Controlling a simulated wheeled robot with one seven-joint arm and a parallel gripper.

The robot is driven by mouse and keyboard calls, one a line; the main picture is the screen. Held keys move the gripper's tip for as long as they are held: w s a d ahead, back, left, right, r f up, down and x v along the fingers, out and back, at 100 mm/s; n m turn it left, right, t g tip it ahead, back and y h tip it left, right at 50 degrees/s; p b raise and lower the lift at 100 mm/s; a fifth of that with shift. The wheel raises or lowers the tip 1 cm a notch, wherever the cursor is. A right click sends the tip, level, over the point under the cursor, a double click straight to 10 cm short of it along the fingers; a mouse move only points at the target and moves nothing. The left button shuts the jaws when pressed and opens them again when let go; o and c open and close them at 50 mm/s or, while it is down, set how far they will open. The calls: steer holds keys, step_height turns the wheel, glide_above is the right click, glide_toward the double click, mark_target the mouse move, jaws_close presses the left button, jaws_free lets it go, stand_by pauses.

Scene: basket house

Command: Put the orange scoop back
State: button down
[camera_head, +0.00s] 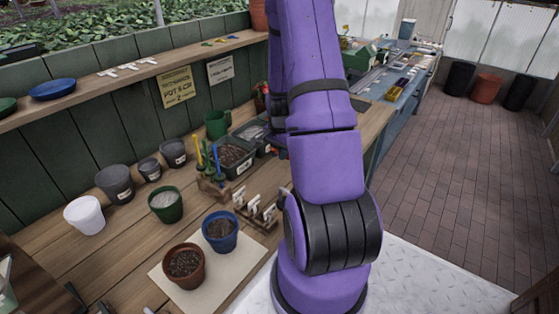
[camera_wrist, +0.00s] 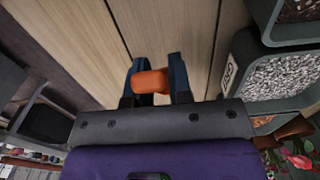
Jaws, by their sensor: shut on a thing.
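In the wrist view, my gripper (camera_wrist: 153,80) is shut on the orange scoop (camera_wrist: 150,82). Only a short orange, rounded part shows between the two dark fingers; the rest of the scoop is hidden. Bare wooden planks lie behind the fingers. In the head view my purple arm stands in front and hides my gripper and the scoop. A small wooden rack (camera_head: 212,187) holding upright tools with yellow, blue and green parts stands on the bench.
A dark tray of pale gravel (camera_wrist: 280,75) is close right of my gripper. Pots stand on the bench, including a terracotta pot (camera_head: 184,268) and a blue pot (camera_head: 220,230). A wooden holder with white labels (camera_head: 262,208) is beside my arm. A shelf (camera_head: 130,75) runs above.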

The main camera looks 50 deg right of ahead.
steer(key=shift+f, duration=1.7)
steer(key=c, duration=1)
jaws_free()
steer(key=shift+f, duration=0.1)
steer(key=shift+c, duration=0.2)
step_height(320, 180, up, 12)
steer(key=shift+r, duration=0.1)
steer(key=w+a+r+n+t, duration=0.15)
steer(key=a+r+n, duration=0.65)
steer(key=a+r, duration=0.95)
steer(key=s+a+r+n+t, duration=0.3)
steer(key=s+a+r+n, duration=0.7)
steer(key=s+a, duration=0.4)
steer(key=shift+t, duration=0.35)
